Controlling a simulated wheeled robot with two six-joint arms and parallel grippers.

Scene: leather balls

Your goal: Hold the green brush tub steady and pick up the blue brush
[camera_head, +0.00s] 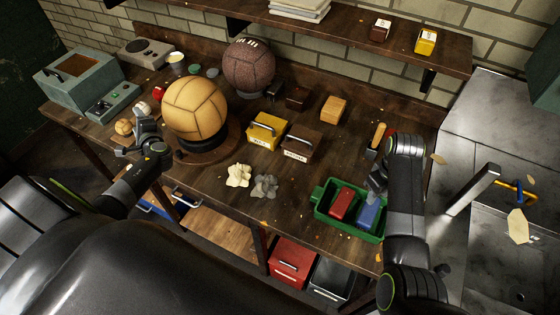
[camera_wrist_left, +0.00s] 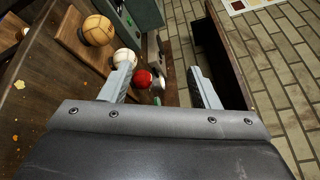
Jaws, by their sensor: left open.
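The green brush tub (camera_head: 322,190) stands near the front right of the bench. A red brush (camera_head: 342,203) and a blue brush (camera_head: 367,216) lie side by side in it, the blue one on the right. My right gripper (camera_head: 375,188) is at the tub's back right, close above the far end of the blue brush. Whether it touches the brush or tub wall, and whether its jaws are closed, I cannot tell. My left gripper (camera_head: 132,138) is open and empty at the bench's left, far from the tub; its spread fingers show in the left wrist view (camera_wrist_left: 160,70).
A tan ball (camera_head: 195,106) on a round stand and a dark ball (camera_head: 249,66) stand mid-bench. Yellow (camera_head: 265,131) and brown (camera_head: 298,143) handled blocks lie between the balls and the tub. Small balls (camera_wrist_left: 98,30) are near my left gripper. A wooden-handled tool (camera_head: 378,135) lies behind the tub.

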